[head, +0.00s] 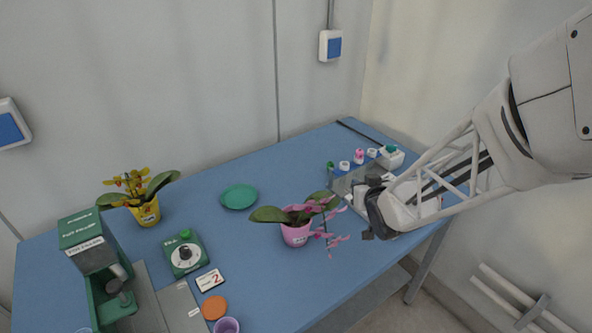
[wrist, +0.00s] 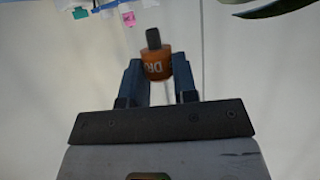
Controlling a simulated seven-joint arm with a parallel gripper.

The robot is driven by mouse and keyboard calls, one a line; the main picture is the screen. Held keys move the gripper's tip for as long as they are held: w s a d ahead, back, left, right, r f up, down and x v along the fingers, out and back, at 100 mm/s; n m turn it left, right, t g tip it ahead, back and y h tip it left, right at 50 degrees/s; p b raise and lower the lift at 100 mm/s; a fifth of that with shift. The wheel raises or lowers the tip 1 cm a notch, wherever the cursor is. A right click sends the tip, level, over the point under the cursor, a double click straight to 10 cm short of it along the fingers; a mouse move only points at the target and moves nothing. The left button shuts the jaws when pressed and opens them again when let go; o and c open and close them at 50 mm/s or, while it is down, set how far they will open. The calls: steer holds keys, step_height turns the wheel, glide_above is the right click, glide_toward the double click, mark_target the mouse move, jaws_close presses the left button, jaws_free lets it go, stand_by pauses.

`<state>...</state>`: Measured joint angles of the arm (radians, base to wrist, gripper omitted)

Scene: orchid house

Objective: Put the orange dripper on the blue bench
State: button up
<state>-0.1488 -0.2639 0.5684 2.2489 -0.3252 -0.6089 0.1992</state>
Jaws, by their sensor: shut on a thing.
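The orange dripper (wrist: 156,66), an orange body with dark lettering and a dark tip, is between the two fingers of my gripper (wrist: 160,82) in the wrist view. The gripper is shut on it. In the head view my gripper (head: 372,222) is at the right front side of the blue bench (head: 300,165), close to the pink orchid. I cannot make out the dripper in the head view, and its height above the bench is unclear.
A pink-potted orchid (head: 296,234) stands just left of my gripper. A green saucer (head: 238,197), green timer-like box (head: 186,256), yellow-potted orchid (head: 147,213), green filling machine (head: 84,240) and orange disc (head: 215,307) are further left. Bare bench lies behind the pink orchid.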

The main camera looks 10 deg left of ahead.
steer(key=s+d+f+n+g+y, duration=0.1)
steer(key=s+f, duration=0.3)
steer(key=s, duration=0.7)
steer(key=s+d+f+n+g+y, duration=0.1)
steer(key=s+d+f+n+y, duration=0.2)
steer(key=s, duration=0.8)
steer(key=shift+f+g, duration=0.3)
steer(key=shift+f, duration=0.25)
steer(key=w+a, duration=0.1)
steer(key=w, duration=0.4)
steer(key=w+a+f, duration=0.1)
steer(key=w, duration=0.4)
steer(key=w+a, duration=0.1)
steer(key=w, duration=0.3)
steer(key=shift+w+f, duration=0.2)
steer(key=shift+w, duration=0.2)
steer(key=shift+w+a, duration=0.15)
steer(key=shift+w, duration=0.35)
steer(key=shift+s+f, duration=0.1)
steer(key=shift+f, duration=1.7)
steer(key=shift+f, duration=0.1)
